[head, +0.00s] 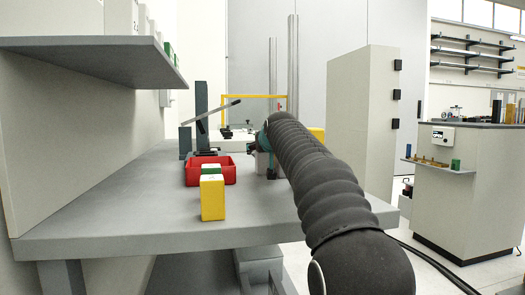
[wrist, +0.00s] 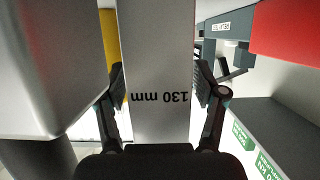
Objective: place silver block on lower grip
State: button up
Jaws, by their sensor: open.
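A silver block (wrist: 158,50) marked "130 mm" upside down fills the middle of the wrist view. My gripper (wrist: 160,88) has one finger on each side of it. The fingers are open beside the block, and I cannot tell whether either touches it. In the head view my black arm reaches over the grey bench, and its own bulk mostly hides the gripper end. A small part of a grey block (head: 263,164) shows beside the arm's far end; I cannot tell whether it is the same block. I cannot make out the lower grip in either view.
On the bench (head: 130,215) stand a red bin (head: 232,171), a yellow block (head: 212,198) in front of it, and a dark lever device (head: 201,115) behind. A large smooth grey body (wrist: 50,60) crowds the wrist view's left. A shelf (head: 90,55) overhangs the bench.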

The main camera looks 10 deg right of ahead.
jog(key=shift+r, duration=0.1)
jog(key=b+v, duration=0.1)
jog(key=v, duration=1)
jog(key=shift+o, duration=0.6)
jog(key=shift+s, duration=0.35)
jog(key=s+r, duration=0.4)
jog(key=r+x, duration=0.1)
jog(key=x, duration=1.3)
jog(key=shift+w+t+p, duration=0.2)
jog(key=shift+t+p, duration=0.2)
jog(key=shift+p, duration=0.05)
grip_shut()
jog(key=shift+r, duration=0.15)
